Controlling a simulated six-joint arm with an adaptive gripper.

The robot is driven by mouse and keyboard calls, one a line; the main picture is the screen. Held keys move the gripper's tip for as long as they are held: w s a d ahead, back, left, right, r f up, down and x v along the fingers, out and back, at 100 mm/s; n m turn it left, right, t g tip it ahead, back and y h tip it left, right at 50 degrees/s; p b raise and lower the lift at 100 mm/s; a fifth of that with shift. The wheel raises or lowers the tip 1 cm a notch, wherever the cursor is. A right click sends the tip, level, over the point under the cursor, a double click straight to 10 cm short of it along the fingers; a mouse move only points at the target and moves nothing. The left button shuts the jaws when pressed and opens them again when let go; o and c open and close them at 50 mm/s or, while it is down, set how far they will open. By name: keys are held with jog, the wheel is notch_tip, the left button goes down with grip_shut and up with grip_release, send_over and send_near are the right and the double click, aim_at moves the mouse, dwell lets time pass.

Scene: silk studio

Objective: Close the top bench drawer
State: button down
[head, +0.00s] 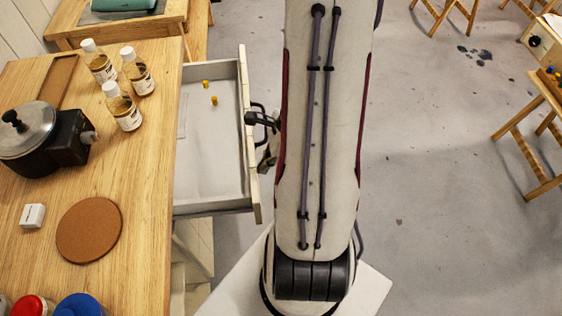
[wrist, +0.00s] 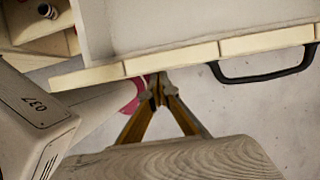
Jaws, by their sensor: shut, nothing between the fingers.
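The top bench drawer (head: 210,185) stands pulled out from the right side of the wooden bench in the head view. Its pale front panel (head: 250,135) faces right, and two small yellow pieces (head: 210,92) lie inside. My gripper (head: 256,119) is just right of the drawer front, close to the dark handle, partly hidden by my arm. It is shut and empty; I cannot tell whether it touches the front. In the wrist view the drawer front (wrist: 180,57) crosses the top, with its black handle (wrist: 265,72) at right; the fingertips are not clear there.
The bench top (head: 140,215) carries several bottles (head: 122,108), a pot on a burner (head: 35,135), a cork mat (head: 89,231) and coloured lids (head: 80,305). Another table stands at the right edge. Grey floor (head: 430,200) is open right of my arm.

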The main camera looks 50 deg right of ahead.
send_over(211, 183)
jog(key=w+a, duration=0.3)
dwell(0.7)
dwell(0.5)
jog(key=shift+s+d, duration=1.45)
jog(key=shift+r, duration=0.55)
jog(key=v, duration=0.9)
jog(key=shift+f, duration=0.15)
jog(key=w+d, duration=0.7)
jog(key=w, duration=0.5)
jog(key=shift+r, duration=0.45)
